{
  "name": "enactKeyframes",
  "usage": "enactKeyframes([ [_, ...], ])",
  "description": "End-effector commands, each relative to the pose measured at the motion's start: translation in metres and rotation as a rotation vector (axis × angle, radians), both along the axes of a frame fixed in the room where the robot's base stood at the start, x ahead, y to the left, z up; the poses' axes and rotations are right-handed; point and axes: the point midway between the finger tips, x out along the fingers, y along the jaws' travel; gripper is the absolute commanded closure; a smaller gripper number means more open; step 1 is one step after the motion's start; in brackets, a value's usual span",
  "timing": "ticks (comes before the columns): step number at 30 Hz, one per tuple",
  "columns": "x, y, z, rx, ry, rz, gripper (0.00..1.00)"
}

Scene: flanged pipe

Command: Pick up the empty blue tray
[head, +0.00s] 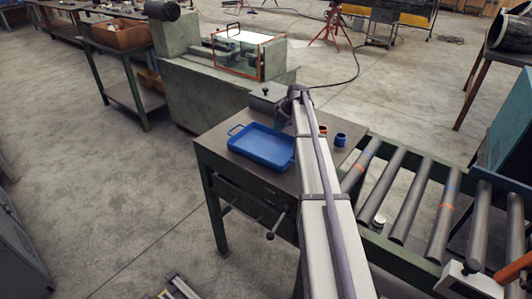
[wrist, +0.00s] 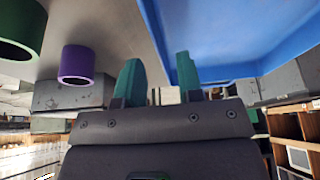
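In the wrist view, part of the blue tray (wrist: 225,35) fills the upper right. My gripper (wrist: 158,78) shows two teal fingers, set apart with nothing visibly held. The right finger overlaps the tray's edge in the picture; the left finger is against the grey surface beside it. Contact cannot be told. The fingers are hidden in the head view.
Small orange (head: 323,130) and blue (head: 341,139) cylinders stand right of my arm. Green (wrist: 18,30) and purple (wrist: 77,63) hollow cylinders show in the wrist view. A roller conveyor (head: 405,205) adjoins the table's right; a glass-boxed machine (head: 240,52) stands behind.

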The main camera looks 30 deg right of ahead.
Motion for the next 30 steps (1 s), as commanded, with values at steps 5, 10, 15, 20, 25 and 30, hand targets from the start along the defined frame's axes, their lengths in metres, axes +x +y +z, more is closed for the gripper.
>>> enactKeyframes([
  [5, 0.010, 0.005, -0.039, 0.000, 0.000, -0.001, 0.66],
  [10, 0.011, 0.006, -0.035, 0.000, 0.000, -0.001, 0.66],
  [15, 0.010, 0.006, -0.035, 0.000, 0.000, -0.001, 0.77],
  [20, 0.010, 0.006, -0.035, 0.000, 0.000, -0.001, 0.93],
  [25, 0.010, 0.006, -0.035, 0.000, 0.000, -0.001, 1.00],
  [30, 0.010, 0.006, -0.035, 0.000, 0.000, -0.001, 1.00],
])
